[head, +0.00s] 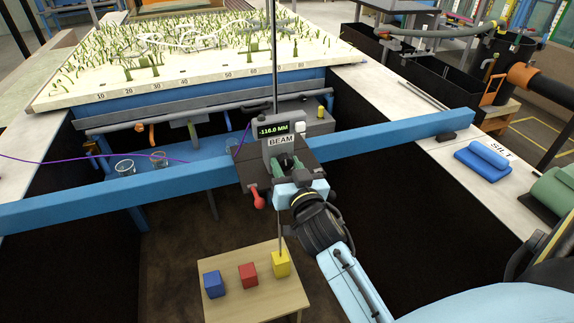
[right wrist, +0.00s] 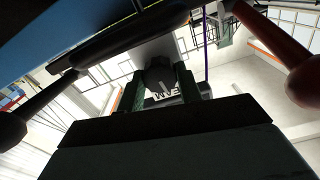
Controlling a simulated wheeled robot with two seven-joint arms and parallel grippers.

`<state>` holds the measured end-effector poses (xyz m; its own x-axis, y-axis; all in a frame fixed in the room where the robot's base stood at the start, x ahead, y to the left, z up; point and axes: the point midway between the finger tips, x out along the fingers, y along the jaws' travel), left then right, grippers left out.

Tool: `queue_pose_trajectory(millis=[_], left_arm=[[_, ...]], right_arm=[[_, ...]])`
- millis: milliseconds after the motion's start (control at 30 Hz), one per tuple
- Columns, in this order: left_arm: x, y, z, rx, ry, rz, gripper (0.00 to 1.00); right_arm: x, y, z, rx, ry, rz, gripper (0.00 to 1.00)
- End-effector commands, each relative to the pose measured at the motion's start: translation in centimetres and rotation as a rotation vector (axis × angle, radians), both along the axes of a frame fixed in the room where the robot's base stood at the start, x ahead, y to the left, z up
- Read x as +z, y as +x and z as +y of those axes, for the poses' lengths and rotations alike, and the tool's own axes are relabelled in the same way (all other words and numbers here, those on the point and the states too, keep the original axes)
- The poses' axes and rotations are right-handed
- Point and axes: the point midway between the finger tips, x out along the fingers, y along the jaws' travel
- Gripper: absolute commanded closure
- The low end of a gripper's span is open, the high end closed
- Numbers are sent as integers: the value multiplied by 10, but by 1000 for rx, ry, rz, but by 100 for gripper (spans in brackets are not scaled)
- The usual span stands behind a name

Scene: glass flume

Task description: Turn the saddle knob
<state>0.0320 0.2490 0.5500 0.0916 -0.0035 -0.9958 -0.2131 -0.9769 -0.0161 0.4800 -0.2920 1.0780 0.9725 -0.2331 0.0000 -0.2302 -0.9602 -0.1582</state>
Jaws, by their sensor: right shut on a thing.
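The saddle (head: 250,165) sits on the blue beam and carries a lit display reading -116.0 MM above a BEAM label. My right gripper (head: 288,163) is at the front face of the saddle, just below that label. In the right wrist view its two greenish fingers (right wrist: 160,92) close on the dark saddle knob (right wrist: 160,72), which has a pale line on its face. The knob is mostly hidden by the gripper in the head view. My left gripper is not in view.
The blue beam (head: 385,134) spans the dark flume. A red-ended lever (head: 258,200) hangs at the saddle's lower left. Below, a small wooden table (head: 233,271) holds blue, red and yellow blocks. A thin vertical rod (head: 274,60) rises from the saddle. Glass beakers (head: 125,168) stand behind the beam.

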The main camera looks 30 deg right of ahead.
Motion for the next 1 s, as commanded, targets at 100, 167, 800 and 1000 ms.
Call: queue_pose_trajectory(millis=[100, 167, 800, 1000], left_arm=[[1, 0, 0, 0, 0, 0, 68], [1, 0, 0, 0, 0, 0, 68], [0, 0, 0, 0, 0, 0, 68], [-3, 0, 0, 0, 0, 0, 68]], right_arm=[[0, 0, 0, -1, 8, -2, 88], [0, 0, 0, -1, 8, -3, 88], [-1, -6, 1, -1, 8, -1, 43], [-2, -38, 9, -1, 9, 0, 43]])
